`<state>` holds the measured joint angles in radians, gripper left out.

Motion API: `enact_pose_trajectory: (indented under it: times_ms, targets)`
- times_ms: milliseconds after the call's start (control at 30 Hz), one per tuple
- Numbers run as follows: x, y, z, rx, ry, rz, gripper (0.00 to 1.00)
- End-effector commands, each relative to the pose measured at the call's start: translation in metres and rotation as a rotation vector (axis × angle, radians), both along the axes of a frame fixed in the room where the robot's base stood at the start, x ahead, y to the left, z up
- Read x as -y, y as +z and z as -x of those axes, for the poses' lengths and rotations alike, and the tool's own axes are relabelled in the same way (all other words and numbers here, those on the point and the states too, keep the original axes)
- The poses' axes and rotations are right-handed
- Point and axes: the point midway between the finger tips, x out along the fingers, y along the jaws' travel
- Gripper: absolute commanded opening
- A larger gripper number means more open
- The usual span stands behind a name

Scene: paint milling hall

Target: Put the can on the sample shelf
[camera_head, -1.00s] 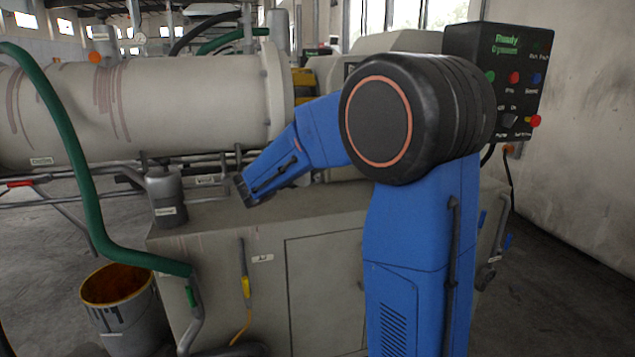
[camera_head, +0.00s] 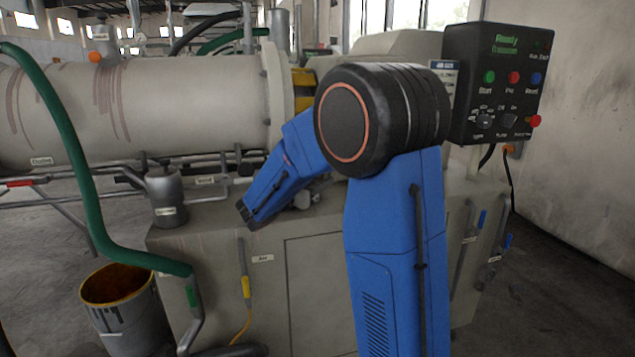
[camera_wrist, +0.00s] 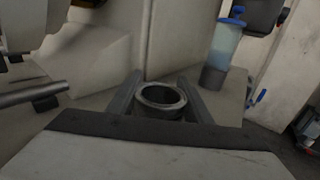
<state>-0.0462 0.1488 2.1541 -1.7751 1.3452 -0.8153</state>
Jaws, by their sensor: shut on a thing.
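In the wrist view, my gripper (camera_wrist: 160,84) is shut on a small grey can (camera_wrist: 160,101). The can has a round, thick rim, and I look down into its dark opening. One finger stands on each side of it. The can's lower part is hidden behind the gripper body. In the head view, my blue arm with its black joint is in front of the machine, and neither the fingers nor the can can be made out. I cannot pick out the sample shelf for certain in either view.
A pale machine cabinet (camera_head: 215,230) carries a large cylinder (camera_head: 150,100). A control box (camera_head: 497,85) is at the right. A green hose (camera_head: 75,160) and a paint-stained bucket (camera_head: 120,310) are at the left. A blue-capped clear container (camera_wrist: 226,45) stands beyond my gripper.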

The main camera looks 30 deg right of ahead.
Motion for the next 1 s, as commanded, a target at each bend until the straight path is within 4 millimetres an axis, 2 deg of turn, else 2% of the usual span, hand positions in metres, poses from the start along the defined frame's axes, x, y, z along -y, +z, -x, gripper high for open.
enact_pose_trajectory:
  times_ms: [167,200,267,633,767,1000]
  targets:
    - [0.0,-0.003,0.0,-0.001,0.0,0.0,0.2]
    - [0.0,-0.003,0.0,-0.001,0.0,0.0,0.52]
    - [0.0,-0.003,0.0,0.0,0.0,0.0,0.64]
    - [0.0,0.001,0.0,0.001,0.0,0.001,0.64]
    - [-0.012,0.001,0.004,0.0,0.002,0.001,0.64]
    - [-0.049,0.0,0.017,-0.001,0.004,0.0,0.64]
